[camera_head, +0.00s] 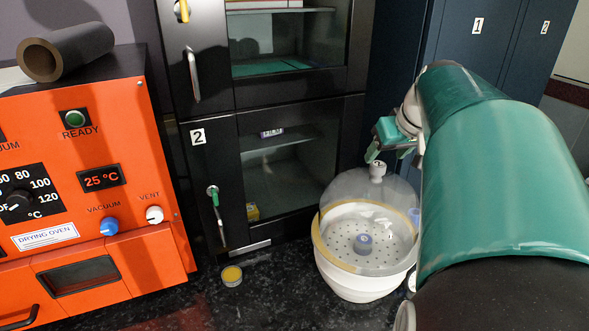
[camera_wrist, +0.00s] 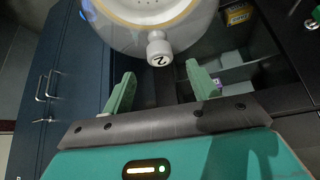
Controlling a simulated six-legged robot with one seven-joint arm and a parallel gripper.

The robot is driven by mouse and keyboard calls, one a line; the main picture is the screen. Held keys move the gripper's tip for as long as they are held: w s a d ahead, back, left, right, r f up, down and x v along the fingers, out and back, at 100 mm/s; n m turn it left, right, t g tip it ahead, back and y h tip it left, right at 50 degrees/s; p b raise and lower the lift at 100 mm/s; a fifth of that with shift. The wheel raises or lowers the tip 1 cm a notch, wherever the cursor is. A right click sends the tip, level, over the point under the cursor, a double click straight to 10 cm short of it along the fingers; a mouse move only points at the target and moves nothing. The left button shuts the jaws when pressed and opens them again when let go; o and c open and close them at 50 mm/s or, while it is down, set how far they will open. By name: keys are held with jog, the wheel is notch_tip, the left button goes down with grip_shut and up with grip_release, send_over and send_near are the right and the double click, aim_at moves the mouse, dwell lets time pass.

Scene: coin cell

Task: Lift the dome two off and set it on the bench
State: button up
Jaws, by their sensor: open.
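Dome two is a clear dome (camera_head: 352,190) with a pale knob (camera_head: 377,171) on top. It sits on a white round bowl (camera_head: 355,284) with a yellowish rim on the bench. In the wrist view the knob (camera_wrist: 158,50) carries a "2" and the dome (camera_wrist: 188,32) lies beyond it. My gripper (camera_head: 374,155) is just above and beside the knob in the head view. In the wrist view my gripper (camera_wrist: 159,70) is open and empty, its green fingers to either side of the knob's line. Contact with the knob cannot be told.
Inside the bowl, a small purple-topped item (camera_head: 364,241) stands on a perforated plate. A black glass-door cabinet (camera_head: 199,137) marked 2 stands behind. An orange drying oven (camera_head: 150,190) is left. A small yellow-topped tin (camera_head: 232,276) sits on the dark bench (camera_head: 255,300), with clear bench around it.

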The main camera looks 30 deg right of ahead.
aim_at(379, 165)
jog(key=shift+s+x, duration=0.2)
jog(key=shift+x, duration=2.95)
jog(key=shift+a, duration=0.1)
grip_shut()
